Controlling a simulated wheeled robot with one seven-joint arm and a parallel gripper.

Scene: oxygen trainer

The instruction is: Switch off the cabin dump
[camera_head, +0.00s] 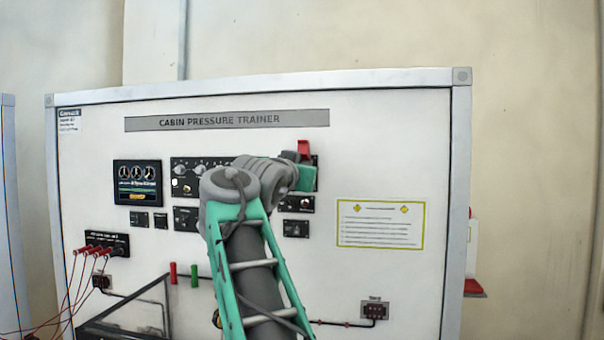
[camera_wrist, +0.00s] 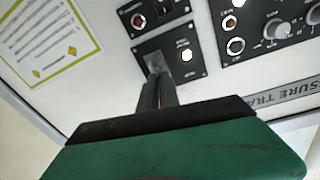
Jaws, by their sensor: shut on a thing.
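A red switch guard (camera_head: 303,147) stands out at the upper right of the black switch panels, just above my gripper in the head view. My gripper (camera_head: 304,176) is at the panel there, and its green body hides much of that plate. In the wrist view, which is upside down, the dark fingers of my gripper (camera_wrist: 157,75) reach the black switch plate (camera_wrist: 196,66) and are close together. A thin red sliver shows between them, seemingly the guard. A lit round lamp (camera_wrist: 186,55) is beside the fingertips. The switch lever is hidden.
A gauge panel (camera_head: 138,182) and several small black panels sit to the left. A yellow-bordered notice (camera_head: 380,223) is to the right. Red leads (camera_head: 88,250) hang at the lower left. A knob panel (camera_wrist: 275,28) is beside the switch plate.

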